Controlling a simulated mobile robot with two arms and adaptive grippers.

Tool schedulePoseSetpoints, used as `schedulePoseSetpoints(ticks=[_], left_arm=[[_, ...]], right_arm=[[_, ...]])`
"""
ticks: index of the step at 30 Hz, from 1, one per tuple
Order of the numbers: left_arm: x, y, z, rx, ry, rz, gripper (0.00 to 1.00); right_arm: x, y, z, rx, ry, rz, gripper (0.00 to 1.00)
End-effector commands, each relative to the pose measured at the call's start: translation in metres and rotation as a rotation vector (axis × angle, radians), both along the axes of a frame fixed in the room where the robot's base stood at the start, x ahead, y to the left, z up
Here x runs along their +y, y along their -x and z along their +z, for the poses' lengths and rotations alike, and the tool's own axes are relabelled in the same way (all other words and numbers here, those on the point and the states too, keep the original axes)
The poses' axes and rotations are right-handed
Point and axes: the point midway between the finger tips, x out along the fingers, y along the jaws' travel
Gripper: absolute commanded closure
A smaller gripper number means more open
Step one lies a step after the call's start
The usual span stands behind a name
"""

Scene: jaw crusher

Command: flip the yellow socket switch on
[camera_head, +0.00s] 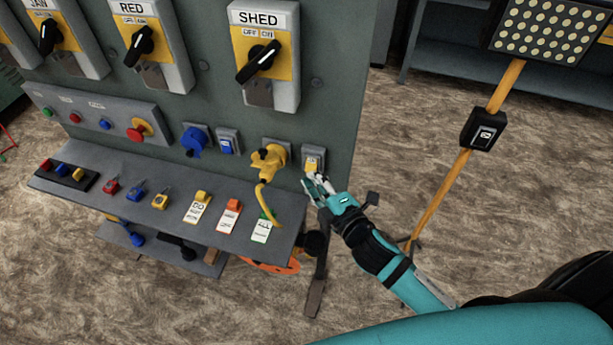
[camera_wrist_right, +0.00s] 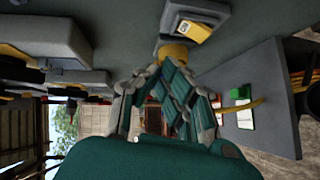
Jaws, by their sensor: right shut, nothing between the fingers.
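The yellow socket switch (camera_head: 313,161) is a small grey box with a yellow rocker at the right edge of the grey panel. In the right wrist view a grey box with a yellow rocker (camera_wrist_right: 193,32) shows near the top. My right gripper (camera_head: 316,182) is shut and empty just below the switch in the head view. Its fingers (camera_wrist_right: 162,68) also show in the right wrist view, below the box. I cannot tell whether they touch it. The rocker's position is too small to read. My left gripper is not in view.
Left of the switch is a yellow socket with a plug (camera_head: 268,162) and hanging cable. A blue socket (camera_head: 194,140) and blue switch (camera_head: 228,141) are further left. Below, a grey shelf (camera_head: 150,218) holds padlocks and tags. A yellow pole stand (camera_head: 440,195) stands right.

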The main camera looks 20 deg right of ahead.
Motion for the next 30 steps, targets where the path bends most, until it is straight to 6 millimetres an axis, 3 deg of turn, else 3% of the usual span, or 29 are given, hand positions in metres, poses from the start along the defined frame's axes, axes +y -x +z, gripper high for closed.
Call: schedulePoseSetpoints(ticks=[10,21,30], left_arm=[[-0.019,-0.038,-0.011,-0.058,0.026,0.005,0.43],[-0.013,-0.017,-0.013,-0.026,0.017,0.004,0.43],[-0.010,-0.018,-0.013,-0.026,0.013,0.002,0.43]], right_arm=[[-0.012,0.049,0.015,0.001,0.000,0.001,1.00],[-0.014,0.056,0.020,0.000,0.000,0.000,1.00],[-0.014,0.056,0.019,0.000,-0.001,0.001,1.00]])
